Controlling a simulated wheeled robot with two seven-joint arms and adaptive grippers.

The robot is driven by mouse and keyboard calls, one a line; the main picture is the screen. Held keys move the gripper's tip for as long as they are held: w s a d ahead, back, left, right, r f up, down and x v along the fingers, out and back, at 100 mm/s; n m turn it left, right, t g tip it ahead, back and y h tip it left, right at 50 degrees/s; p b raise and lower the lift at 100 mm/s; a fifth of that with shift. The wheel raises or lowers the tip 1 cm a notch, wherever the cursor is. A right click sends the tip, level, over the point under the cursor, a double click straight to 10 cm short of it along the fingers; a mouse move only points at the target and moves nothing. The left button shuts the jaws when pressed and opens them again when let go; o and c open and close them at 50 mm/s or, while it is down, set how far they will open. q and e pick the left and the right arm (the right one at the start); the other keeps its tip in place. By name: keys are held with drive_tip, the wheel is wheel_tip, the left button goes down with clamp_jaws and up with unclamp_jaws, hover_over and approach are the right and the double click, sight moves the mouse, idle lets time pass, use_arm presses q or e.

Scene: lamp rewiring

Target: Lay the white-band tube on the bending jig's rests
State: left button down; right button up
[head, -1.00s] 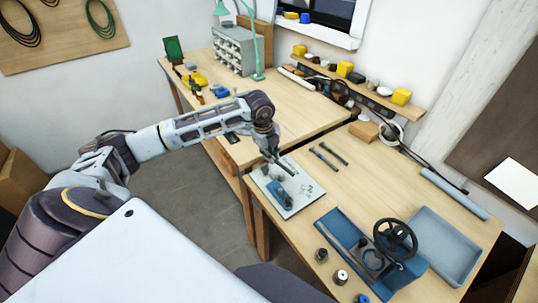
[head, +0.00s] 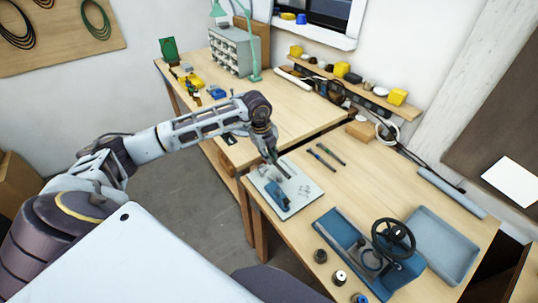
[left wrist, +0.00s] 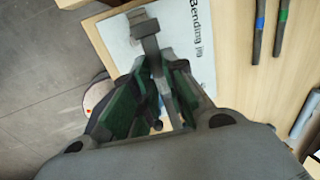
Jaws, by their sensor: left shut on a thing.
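My left gripper (head: 272,160) is over the far left part of the white bending jig plate (head: 298,204). It is shut on a slim dark grey tube (left wrist: 157,68), which shows between the green-lined fingers (left wrist: 150,97) in the left wrist view. No white band can be made out on it. The plate's "Bending jig" lettering (left wrist: 199,32) shows beyond the fingers. A blue block (head: 277,196) stands on the plate, below the gripper in the head view. The rests are too small and partly hidden, so contact between tube and rests cannot be told. My right gripper is out of view.
A blue-band tube (left wrist: 257,28) and a green-band tube (left wrist: 281,28) lie on the bench right of the plate. A blue fixture with a black handwheel (head: 393,238) and a grey-blue tray (head: 443,232) stand further right. Bare bench lies between.

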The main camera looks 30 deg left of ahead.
use_arm(q)
drive_tip(key=shift+f, duration=0.25)
drive_tip(key=b, duration=0.3)
hover_over(270, 177)
drive_tip(key=shift+a+f, duration=0.2)
drive_tip(key=shift+f, duration=2.35)
drive_tip(key=shift+f+b, duration=1.2)
drive_tip(key=shift+f, duration=0.3)
drive_tip(key=shift+s+f, duration=0.2)
drive_tip(key=shift+s+d+f+b, duration=0.15)
drive_tip(key=shift+s+f+b, duration=0.15)
drive_tip(key=shift+f, duration=0.15)
drive_tip(key=c, duration=1.5)
unclamp_jaws()
drive_tip(key=shift+o, duration=0.7)
drive_tip(key=shift+w+f, duration=0.1)
drive_tip(key=shift+w, duration=0.2)
drive_tip(key=shift+s, duration=0.1)
